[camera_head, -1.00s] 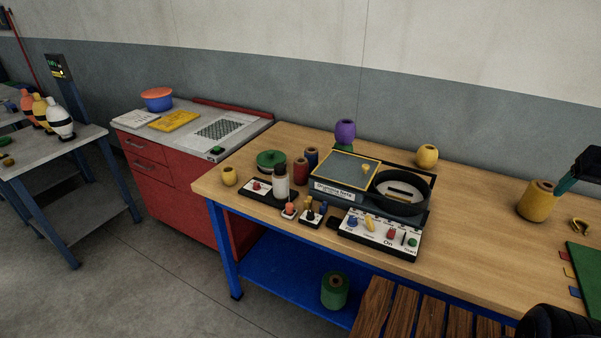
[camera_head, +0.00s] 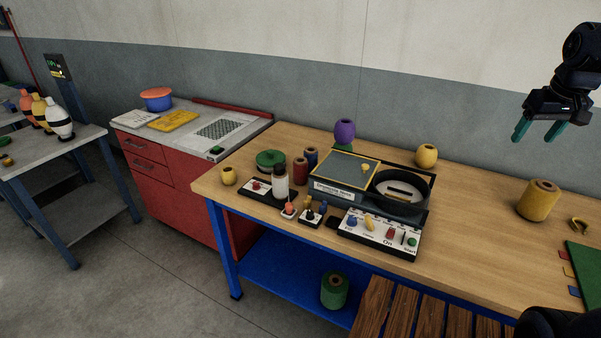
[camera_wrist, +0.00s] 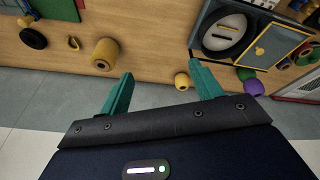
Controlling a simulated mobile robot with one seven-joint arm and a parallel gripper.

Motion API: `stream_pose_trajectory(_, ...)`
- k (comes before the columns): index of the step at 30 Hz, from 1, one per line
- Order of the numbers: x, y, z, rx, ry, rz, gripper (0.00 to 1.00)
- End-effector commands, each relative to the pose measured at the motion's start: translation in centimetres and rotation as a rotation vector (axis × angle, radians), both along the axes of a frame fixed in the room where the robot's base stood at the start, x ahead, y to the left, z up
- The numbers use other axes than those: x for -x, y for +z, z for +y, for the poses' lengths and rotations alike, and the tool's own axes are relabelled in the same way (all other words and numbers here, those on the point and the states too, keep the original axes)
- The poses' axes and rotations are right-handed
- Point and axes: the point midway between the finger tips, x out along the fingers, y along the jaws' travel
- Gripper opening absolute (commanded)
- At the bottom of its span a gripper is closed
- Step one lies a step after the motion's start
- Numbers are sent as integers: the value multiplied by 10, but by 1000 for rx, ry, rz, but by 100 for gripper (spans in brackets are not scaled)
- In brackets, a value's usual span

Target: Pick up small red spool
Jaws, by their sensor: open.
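The small red spool (camera_head: 300,171) stands on the wooden workbench (camera_head: 480,220), left of the yellow-edged box (camera_head: 345,170). My gripper (camera_head: 537,132) is at the upper right of the head view, raised above the bench, open and empty, far right of the red spool. In the wrist view my gripper (camera_wrist: 160,75) has its green fingers apart with nothing between them.
A large yellow spool (camera_head: 538,200) stands below my gripper. A purple spool (camera_head: 345,132) is at the back.

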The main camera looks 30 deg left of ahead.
Motion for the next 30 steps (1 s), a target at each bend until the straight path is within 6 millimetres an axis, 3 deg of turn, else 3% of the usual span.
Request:
stream_pose_trajectory(6, -50, 2, 60, 35, 166, 34, 64)
stream_pose_trajectory(15, -103, -11, 155, 80, 390, 74, 64)
stream_pose_trajectory(24, -136, -41, 266, 121, 615, 110, 64)
stream_pose_trajectory(30, -145, -72, 345, 148, 763, 134, 64)
